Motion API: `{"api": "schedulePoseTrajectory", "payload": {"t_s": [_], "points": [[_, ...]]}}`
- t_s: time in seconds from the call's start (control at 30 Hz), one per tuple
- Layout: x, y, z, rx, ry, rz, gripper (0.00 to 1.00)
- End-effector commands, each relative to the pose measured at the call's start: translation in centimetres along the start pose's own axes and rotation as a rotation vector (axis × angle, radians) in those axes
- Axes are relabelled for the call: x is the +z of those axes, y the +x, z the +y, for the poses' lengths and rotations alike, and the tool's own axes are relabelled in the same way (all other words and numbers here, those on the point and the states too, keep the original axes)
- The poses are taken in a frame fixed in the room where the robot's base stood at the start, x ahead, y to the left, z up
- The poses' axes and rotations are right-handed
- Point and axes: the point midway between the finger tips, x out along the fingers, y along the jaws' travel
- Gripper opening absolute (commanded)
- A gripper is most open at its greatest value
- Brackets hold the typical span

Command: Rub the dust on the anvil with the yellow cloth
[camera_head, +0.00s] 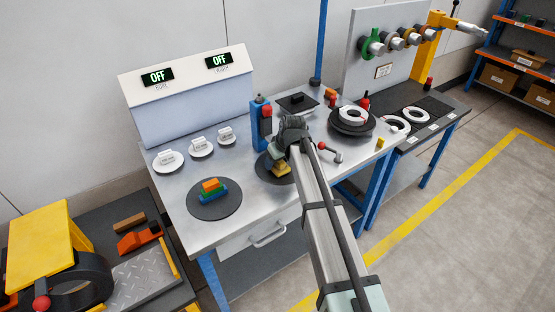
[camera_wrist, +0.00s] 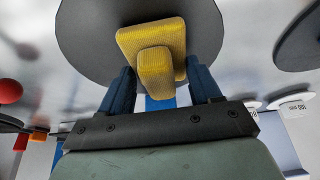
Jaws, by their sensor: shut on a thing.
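The yellow cloth (camera_head: 282,169) is a folded pad with a smaller raised lump, over a dark round mat (camera_head: 264,172) on the grey bench. My gripper (camera_head: 280,158) is above it. In the wrist view the cloth (camera_wrist: 132,38) lies against the mat (camera_wrist: 82,35), and the blue fingers of my gripper (camera_wrist: 160,80) stand either side of its raised lump. I cannot tell whether the cloth touches the mat. A blue upright device (camera_head: 256,125) with a red part stands just behind. I cannot make out the anvil or any dust for certain.
A second dark mat (camera_head: 228,213) with stacked coloured blocks lies to the left. White discs (camera_head: 168,161) with labels stand behind it. A dark turntable with a white ring (camera_head: 353,115) and a red-knobbed lever (camera_head: 331,151) are to the right. The front left of the bench (camera_head: 200,238) is clear.

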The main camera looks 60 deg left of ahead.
Motion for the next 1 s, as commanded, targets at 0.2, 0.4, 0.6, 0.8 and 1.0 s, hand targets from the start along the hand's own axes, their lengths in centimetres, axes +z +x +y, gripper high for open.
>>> {"api": "schedulePoseTrajectory", "payload": {"t_s": [0.2, 0.4, 0.6, 0.8, 1.0], "points": [[0.1, 0.3, 0.0, 0.0, 0.0, 0.0, 0.39], [-0.1, 0.4, 0.0, 0.0, 0.0, 0.0, 0.39], [-1.3, 0.8, 0.0, 0.0, -0.001, 0.0, 0.39], [-2.7, 1.3, 0.1, 0.0, -0.001, 0.0, 0.39], [-3.6, 1.7, 0.1, 0.0, 0.0, 0.0, 0.39]]}}
